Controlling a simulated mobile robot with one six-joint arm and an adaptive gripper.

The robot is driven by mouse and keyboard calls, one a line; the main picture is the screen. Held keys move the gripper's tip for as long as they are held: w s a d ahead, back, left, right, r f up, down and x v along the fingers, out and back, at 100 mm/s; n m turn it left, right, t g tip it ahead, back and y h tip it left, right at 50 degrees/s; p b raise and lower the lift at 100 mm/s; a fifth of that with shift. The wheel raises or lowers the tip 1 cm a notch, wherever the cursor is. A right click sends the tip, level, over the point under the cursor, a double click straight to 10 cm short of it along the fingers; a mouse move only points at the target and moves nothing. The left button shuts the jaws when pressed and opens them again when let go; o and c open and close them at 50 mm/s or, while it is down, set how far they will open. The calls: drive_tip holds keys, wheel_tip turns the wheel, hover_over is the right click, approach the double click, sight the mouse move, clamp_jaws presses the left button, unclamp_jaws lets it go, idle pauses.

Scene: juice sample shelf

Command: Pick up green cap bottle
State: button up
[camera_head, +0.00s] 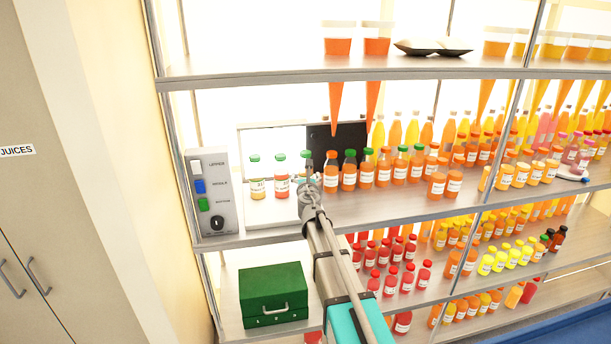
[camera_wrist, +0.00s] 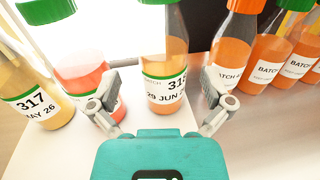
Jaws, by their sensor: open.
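Several green cap bottles stand on the middle shelf. In the wrist view an orange bottle (camera_wrist: 165,60), its label reading "29 JUN", stands upright between the spread fingers of my gripper (camera_wrist: 162,90). The gripper is open; no finger clearly touches this bottle. Its green cap is cut by the top edge. A red-pink green cap bottle (camera_wrist: 80,65) stands left, partly behind the left finger. A yellow one labelled 317 (camera_wrist: 35,100) is further left. In the head view my gripper (camera_head: 307,182) hides most of the bottle before it; the yellow (camera_head: 257,185) and pink (camera_head: 281,185) bottles stand left.
Orange bottles (camera_head: 348,177) stand in a row close on the right. A control box (camera_head: 213,190) with coloured buttons is at the left. A dark panel (camera_head: 340,140) stands behind. A green case (camera_head: 274,293) sits on the shelf below. The upper shelf (camera_head: 250,78) runs overhead.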

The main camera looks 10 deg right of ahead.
sight(306, 171)
drive_tip(key=shift+w+d+f, duration=0.1)
drive_tip(key=shift+w+d, duration=0.05)
drive_tip(key=shift+w, duration=0.7)
drive_tip(key=shift+w+d+r, duration=0.1)
drive_tip(key=shift+w+d, duration=0.1)
drive_tip(key=shift+w, duration=0.65)
drive_tip(key=shift+w+d+f, duration=0.1)
drive_tip(key=shift+w+d, duration=0.05)
drive_tip(key=shift+w, duration=0.7)
drive_tip(key=c, duration=1.1)
drive_tip(key=shift+c, duration=0.2)
drive_tip(key=shift+r, duration=0.25)
